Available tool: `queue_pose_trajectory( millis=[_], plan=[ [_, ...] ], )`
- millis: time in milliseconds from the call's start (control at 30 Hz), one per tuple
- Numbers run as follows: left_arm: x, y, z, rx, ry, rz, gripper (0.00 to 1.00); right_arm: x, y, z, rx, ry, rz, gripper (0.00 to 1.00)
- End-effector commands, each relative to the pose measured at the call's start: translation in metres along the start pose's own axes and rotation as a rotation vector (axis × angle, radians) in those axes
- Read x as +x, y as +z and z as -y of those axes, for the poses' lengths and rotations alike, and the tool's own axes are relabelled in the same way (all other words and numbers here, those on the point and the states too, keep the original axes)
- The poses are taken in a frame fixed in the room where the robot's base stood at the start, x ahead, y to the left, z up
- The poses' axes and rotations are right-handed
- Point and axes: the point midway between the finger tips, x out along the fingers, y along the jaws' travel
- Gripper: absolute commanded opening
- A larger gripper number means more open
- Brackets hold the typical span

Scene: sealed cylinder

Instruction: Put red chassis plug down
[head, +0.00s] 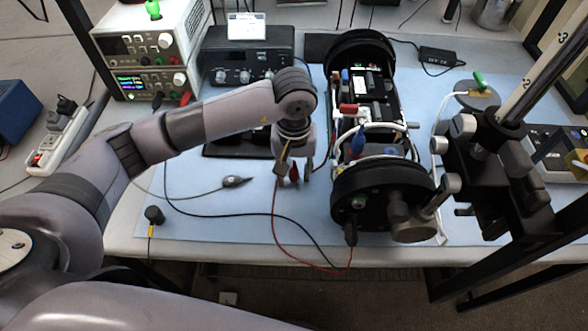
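My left gripper (294,177) points down over the blue mat (215,205), just left of the cylinder chassis (365,120). The red chassis plug (294,172) shows between its fingertips, and the fingers look shut on it. The plug is at or just above the mat; I cannot tell if it touches. A thin red lead (273,225) runs below the gripper and curves toward the black connector at the chassis's near end. My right gripper is not in view.
A black probe (237,182) and a black plug (154,215) lie on the mat to the left, with a black cable between them and the chassis. Power supplies (150,45) stand at the back left. A stand with a ruler (540,75) is at right.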

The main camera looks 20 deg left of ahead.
Motion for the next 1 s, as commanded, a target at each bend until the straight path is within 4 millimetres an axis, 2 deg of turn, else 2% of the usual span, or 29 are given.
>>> queue_pose_trajectory(
  millis=[300,500,567,800,1000],
  plan=[
    [-0.002,0.000,0.000,0.000,0.000,0.000,0.37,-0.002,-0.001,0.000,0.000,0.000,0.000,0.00],
    [-0.018,0.000,0.000,0.000,0.000,0.001,0.37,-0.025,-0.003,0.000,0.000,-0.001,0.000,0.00],
    [-0.023,-0.002,-0.001,0.001,0.003,-0.006,0.37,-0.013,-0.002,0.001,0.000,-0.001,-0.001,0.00],
    [-0.080,-0.002,-0.001,0.001,0.002,-0.008,0.37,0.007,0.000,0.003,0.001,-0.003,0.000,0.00],
    [-0.116,-0.001,0.000,0.000,0.000,-0.004,0.37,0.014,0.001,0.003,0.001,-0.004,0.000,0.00]
  ],
)
